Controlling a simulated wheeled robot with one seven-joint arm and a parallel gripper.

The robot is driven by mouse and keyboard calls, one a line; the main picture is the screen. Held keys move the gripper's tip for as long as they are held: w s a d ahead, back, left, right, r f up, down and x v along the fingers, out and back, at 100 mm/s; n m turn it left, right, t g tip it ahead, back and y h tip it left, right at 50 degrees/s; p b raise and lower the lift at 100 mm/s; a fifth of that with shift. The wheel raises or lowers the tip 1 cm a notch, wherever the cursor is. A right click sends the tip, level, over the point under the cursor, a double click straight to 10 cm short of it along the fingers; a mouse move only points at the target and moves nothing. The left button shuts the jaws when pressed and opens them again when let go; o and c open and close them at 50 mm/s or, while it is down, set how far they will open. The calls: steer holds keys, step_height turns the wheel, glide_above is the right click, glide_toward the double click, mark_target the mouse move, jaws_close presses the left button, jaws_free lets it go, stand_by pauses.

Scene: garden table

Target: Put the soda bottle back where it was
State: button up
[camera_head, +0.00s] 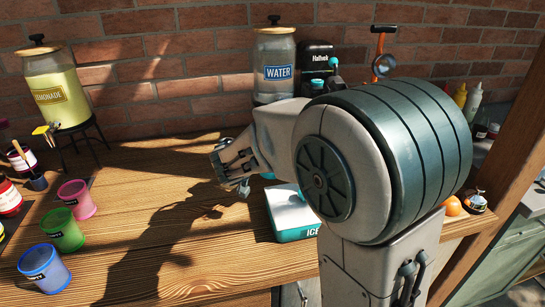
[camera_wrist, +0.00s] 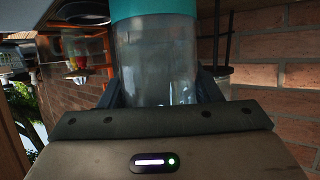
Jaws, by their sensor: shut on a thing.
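In the wrist view, a clear, greyish bottle with a wide teal band, which I take to be the soda bottle (camera_wrist: 160,60), stands between the two dark fingers of my gripper (camera_wrist: 160,92). The fingers are shut on its sides. Its lower end is hidden by my gripper body, and the teal part is cut off by the top edge. In the head view, my gripper (camera_head: 238,180) is over the wooden counter, left of the white and teal ice box (camera_head: 292,232). My arm hides most of the bottle there.
A lemonade dispenser (camera_head: 55,90) stands at the left, above coloured cups (camera_head: 77,198). A water dispenser (camera_head: 275,48) and a black machine (camera_head: 312,55) stand at the back by the brick wall. Squeeze bottles (camera_head: 473,100) are at the right. The middle counter (camera_head: 150,225) is clear.

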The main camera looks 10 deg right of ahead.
steer(key=shift+w+f, duration=0.25)
steer(key=shift+w, duration=0.2)
step_height(320, 180, down, 4)
steer(key=shift+r+p, duration=0.1)
steer(key=shift+p, duration=0.25)
steer(key=shift+f+b, duration=0.25)
steer(key=shift+b, duration=0.2)
steer(key=o, duration=1.3)
steer(key=shift+r+p, duration=0.15)
steer(key=shift+p, duration=0.15)
steer(key=shift+r+p, duration=0.2)
steer(key=shift+p, duration=0.15)
steer(key=b+v, duration=0.2)
steer(key=v, duration=1)
steer(key=shift+f, duration=0.15)
